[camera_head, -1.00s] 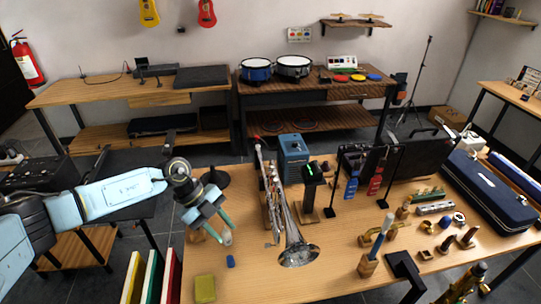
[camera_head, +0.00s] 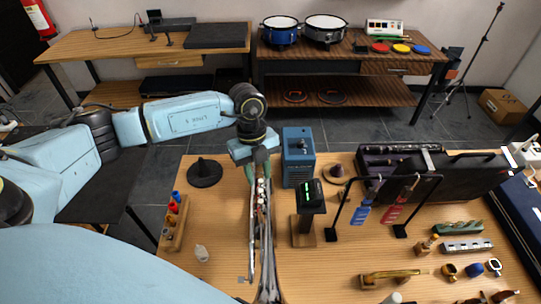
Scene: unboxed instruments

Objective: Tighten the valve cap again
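The silver trumpet (camera_head: 265,243) stands on the wooden table in the middle of the view, with its bell cut off by the bottom edge. Its valves (camera_head: 261,190) are at the far part, directly below my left gripper. My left gripper (camera_head: 261,172) points down over the far end of the valves, with greenish fingertips on either side of it. The fingertips and gripper body hide the farthest valve top, so I cannot tell whether they touch a cap or are closed on it. My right gripper is not in view.
A blue box device (camera_head: 298,157) stands close to the right of my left gripper. A black stand with a lit display (camera_head: 308,212) is right of the trumpet.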

